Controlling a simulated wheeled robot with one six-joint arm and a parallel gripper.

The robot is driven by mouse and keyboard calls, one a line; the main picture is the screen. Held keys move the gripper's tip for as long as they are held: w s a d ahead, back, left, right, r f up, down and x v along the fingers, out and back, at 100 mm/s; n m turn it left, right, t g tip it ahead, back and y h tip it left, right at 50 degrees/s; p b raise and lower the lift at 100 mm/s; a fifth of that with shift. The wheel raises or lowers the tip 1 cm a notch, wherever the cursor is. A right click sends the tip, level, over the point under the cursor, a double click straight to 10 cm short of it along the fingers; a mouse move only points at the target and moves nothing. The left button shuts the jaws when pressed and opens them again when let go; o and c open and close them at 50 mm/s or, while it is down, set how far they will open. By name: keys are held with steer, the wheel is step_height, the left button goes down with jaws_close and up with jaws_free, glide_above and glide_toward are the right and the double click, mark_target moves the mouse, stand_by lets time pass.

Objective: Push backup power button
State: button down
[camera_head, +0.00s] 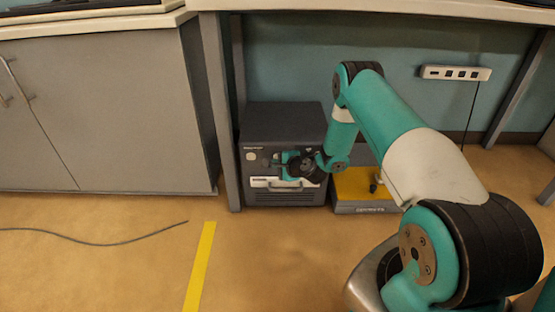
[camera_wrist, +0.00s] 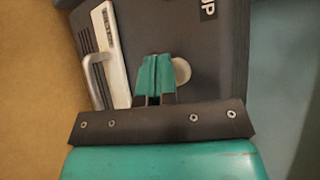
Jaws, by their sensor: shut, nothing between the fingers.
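The backup power unit is a dark grey box (camera_head: 283,118) on the floor under the desk. In the wrist view its front (camera_wrist: 150,22) shows part of a white label ending in "UP". A round pale button (camera_wrist: 182,72) sits on that front, partly covered by my gripper's right finger. A pale spot (camera_head: 250,156) shows at the front's upper left in the head view. My gripper (camera_wrist: 157,58) is shut and empty, its teal fingertips beside the button and over the front. Whether they touch it, I cannot tell. The gripper (camera_head: 278,160) also shows before the box in the head view.
A metal handle (camera_wrist: 97,80) and a white strip (camera_wrist: 112,45) lie left of my fingers in the wrist view. A yellow-topped low box (camera_head: 355,184) stands right of the unit. A desk leg (camera_head: 221,120) stands close on its left. A cable (camera_head: 100,243) lies on the open floor.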

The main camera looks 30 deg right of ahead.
steer(key=shift+w, duration=0.1)
stand_by(0.5)
steer(key=shift+w+d, duration=0.25)
steer(key=shift+w, duration=0.05)
steer(key=shift+s+a, duration=0.25)
steer(key=shift+s, duration=0.15)
steer(key=shift+p, duration=0.3)
steer(key=s+a+p, duration=0.2)
steer(key=s+a, duration=0.1)
steer(key=s, duration=0.2)
steer(key=shift+a, duration=0.2)
stand_by(0.5)
